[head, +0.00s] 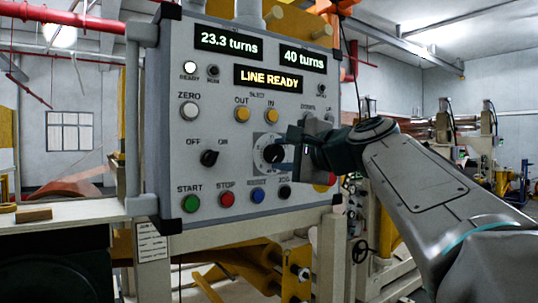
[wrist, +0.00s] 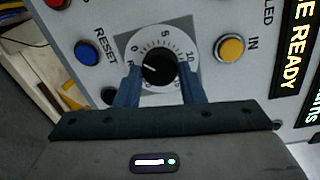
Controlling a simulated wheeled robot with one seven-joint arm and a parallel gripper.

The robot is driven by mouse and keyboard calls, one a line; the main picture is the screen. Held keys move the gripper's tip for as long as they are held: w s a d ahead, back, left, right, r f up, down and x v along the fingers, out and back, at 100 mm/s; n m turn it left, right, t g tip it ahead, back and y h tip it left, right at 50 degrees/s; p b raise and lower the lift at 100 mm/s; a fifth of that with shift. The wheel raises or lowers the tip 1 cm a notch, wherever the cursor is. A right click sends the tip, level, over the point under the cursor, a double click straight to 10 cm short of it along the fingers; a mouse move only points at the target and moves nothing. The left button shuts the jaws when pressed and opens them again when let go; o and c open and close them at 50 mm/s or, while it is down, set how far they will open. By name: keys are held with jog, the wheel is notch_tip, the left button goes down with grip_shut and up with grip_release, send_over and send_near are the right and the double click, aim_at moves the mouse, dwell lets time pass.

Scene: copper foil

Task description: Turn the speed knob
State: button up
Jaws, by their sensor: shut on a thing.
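The speed knob is a black dial (wrist: 160,69) with a white pointer line, on a round white scale marked 0, 5 and 10. In the wrist view the pointer aims left, near the 0 side. The knob also shows in the head view (head: 273,153), low on the grey control panel (head: 220,125). My gripper (wrist: 157,85) has its two blue fingers on either side of the knob and is shut on it. In the head view my gripper (head: 284,155) reaches the panel from the right and hides part of the dial's right side.
Around the knob are a yellow IN button (head: 271,116), a black OFF/ON switch (head: 209,158), a blue RESET button (head: 257,195), a red STOP button (head: 227,198) and a green START button (head: 191,204). Displays read 23.3 turns, 40 turns and LINE READY (head: 268,79).

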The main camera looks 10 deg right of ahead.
jog(key=o, duration=1)
jog(key=b+v, duration=0.1)
jog(key=v, duration=1.3)
jog(key=shift+w, duration=0.1)
jog(key=a+f+n+g+h+p, duration=0.1)
jog(key=a+f+n+g+p, duration=0.2)
jog(key=f, duration=0.9)
jog(key=a+f+n+g+h+p, duration=0.1)
jog(key=a+f+n+g+h, duration=0.2)
jog(key=f, duration=0.8)
jog(key=s+f+n+g+h, duration=0.1)
jog(key=s+f+n+g, duration=0.1)
jog(key=f, duration=0.4)
jog(key=s+f+n+g+h+p, duration=0.1)
jog(key=s+f+n+g, duration=0.1)
jog(key=s+f+n, duration=0.2)
jog(key=s+f+n+g+h+p, duration=0.1)
jog(key=s+f+n+g, duration=0.2)
jog(key=f, duration=0.6)
jog(key=shift+s+f, duration=0.35)
jog(key=shift+s, duration=0.25)
